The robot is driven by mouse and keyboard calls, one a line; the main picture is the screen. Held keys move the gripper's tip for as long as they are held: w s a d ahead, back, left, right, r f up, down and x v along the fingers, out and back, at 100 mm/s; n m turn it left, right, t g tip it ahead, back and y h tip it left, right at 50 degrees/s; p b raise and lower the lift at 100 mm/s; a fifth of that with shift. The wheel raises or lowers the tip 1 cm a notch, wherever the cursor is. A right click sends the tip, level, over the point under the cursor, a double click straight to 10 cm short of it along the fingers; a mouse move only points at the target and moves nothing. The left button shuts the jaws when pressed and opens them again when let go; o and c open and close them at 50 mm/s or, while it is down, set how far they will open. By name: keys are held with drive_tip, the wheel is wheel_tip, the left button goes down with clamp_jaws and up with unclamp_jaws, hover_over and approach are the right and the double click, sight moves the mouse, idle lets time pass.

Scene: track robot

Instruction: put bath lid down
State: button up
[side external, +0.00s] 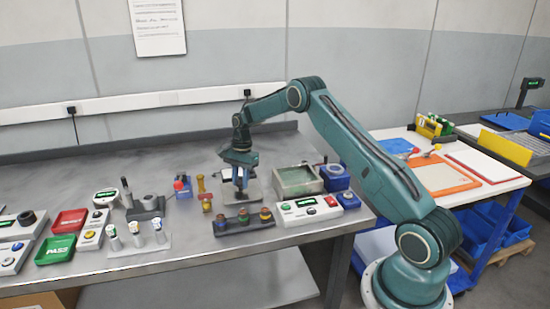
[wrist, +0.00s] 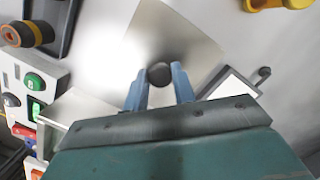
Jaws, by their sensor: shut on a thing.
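The bath lid is a shiny metal plate (wrist: 182,32) with a round dark knob (wrist: 160,73). In the wrist view my gripper (wrist: 160,84) has its two blue fingers closed on either side of this knob. In the side view my gripper (side external: 240,180) points down over the plate on the bench, left of the bath. I cannot tell whether the plate touches the bench. The bath (side external: 298,181) is an open grey tank with a greenish inside, uncovered. Its pale edge seems to show at the lower left of the wrist view (wrist: 85,108).
A white control box (side external: 308,211) stands in front of the bath and a blue unit (side external: 335,178) right of it. A dark rack with coloured knobs (side external: 244,221) stands in front of the lid. Brass and red-blue items (side external: 183,187) stand to its left. The back bench is clear.

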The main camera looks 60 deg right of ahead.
drive_tip(key=shift+f, duration=0.1)
drive_tip(key=o, duration=1)
drive_tip(key=r, duration=0.4)
drive_tip(key=d+r, duration=0.1)
drive_tip(key=r, duration=0.7)
drive_tip(key=shift+d, duration=0.4)
drive_tip(key=shift+r, duration=0.1)
